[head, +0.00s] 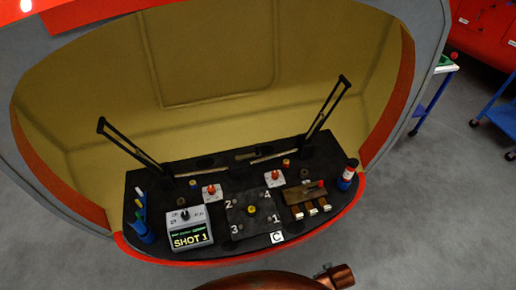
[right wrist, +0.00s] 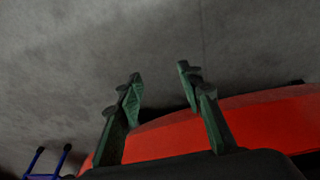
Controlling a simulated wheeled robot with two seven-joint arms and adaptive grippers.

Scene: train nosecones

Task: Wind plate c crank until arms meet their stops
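Plate C (head: 255,240) is a dark panel in the nosecone's opening, with a white "C" label (head: 277,238) on its front edge. Two black arms stand tilted outward, the left arm (head: 130,145) and the right arm (head: 325,107). I cannot tell for certain which part is the crank. A square with numbers 1 to 3 and beyond has a yellow knob (head: 251,209) at its middle. A brown block (head: 303,191) with a red knob is to its right. My right gripper (right wrist: 160,88) is open and empty in the right wrist view, above grey floor and red shell. My left gripper is not in view.
Red-topped switches, blue cylinders and a red-and-white can (head: 347,175) stand around. The nosecone shell surrounds the panel. Blue carts (head: 500,113) stand right. Floor between is clear.

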